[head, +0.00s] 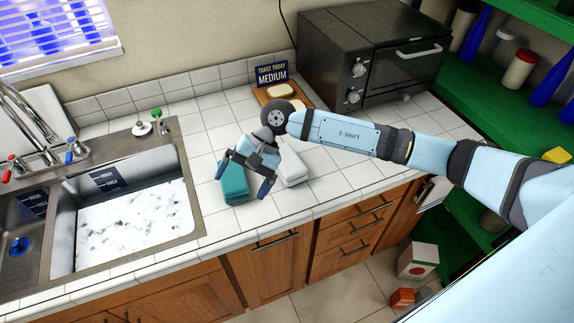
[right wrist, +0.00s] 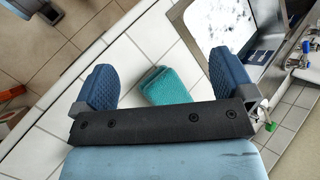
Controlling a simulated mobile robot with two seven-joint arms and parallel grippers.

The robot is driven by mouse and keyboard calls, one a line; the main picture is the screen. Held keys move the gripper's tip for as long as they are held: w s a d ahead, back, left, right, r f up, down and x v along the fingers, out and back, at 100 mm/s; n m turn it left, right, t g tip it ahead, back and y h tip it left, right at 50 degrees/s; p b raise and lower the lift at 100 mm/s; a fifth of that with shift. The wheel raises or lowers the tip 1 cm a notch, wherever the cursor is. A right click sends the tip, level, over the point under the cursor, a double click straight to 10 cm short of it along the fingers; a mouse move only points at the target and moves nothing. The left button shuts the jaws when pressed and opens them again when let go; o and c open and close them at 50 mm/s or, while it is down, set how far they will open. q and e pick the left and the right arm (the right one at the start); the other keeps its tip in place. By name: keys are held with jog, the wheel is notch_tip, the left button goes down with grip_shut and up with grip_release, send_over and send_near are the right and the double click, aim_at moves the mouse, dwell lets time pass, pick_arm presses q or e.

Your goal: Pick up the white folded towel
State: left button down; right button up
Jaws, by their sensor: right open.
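The white folded towel (head: 292,168) lies on the white tiled counter in the head view, partly hidden behind my right gripper. A teal folded towel (head: 235,188) lies to its left, close to the counter's front edge. My right gripper (head: 245,177) is open and hangs over the counter above the teal towel, with the white towel just to its right. In the right wrist view the teal towel (right wrist: 168,92) shows between the two blue fingers of the gripper (right wrist: 160,72). I cannot make out the white towel there.
A sink (head: 192,225) with foamy water is at the left. A dark toaster oven (head: 375,50) stands at the back right. A sign (head: 272,74) and a wooden board (head: 268,96) with bread are behind the gripper. Green shelves (head: 450,75) stand at the right.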

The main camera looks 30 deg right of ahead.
jog(key=w+d+r+n+t+h, duration=0.1)
jog(key=w+d+r+n+h, duration=0.2)
jog(key=d, duration=0.5)
jog(key=w+d+n+t+h, duration=0.1)
jog(key=w+d+n+h, duration=0.2)
jog(key=w+d+h, duration=0.35)
jog(key=y+p, duration=0.1)
send_over(287, 158)
notch_tip(287, 158, down, 7)
jog(key=shift+s+r, duration=0.1)
jog(key=shift+s, duration=0.05)
jog(key=shift+f, duration=0.6)
notch_tip(287, 158, down, 4)
jog(key=shift+f+p, duration=0.15)
jog(key=shift+p, duration=0.95)
jog(key=shift+f, duration=0.45)
jog(key=c, duration=0.9)
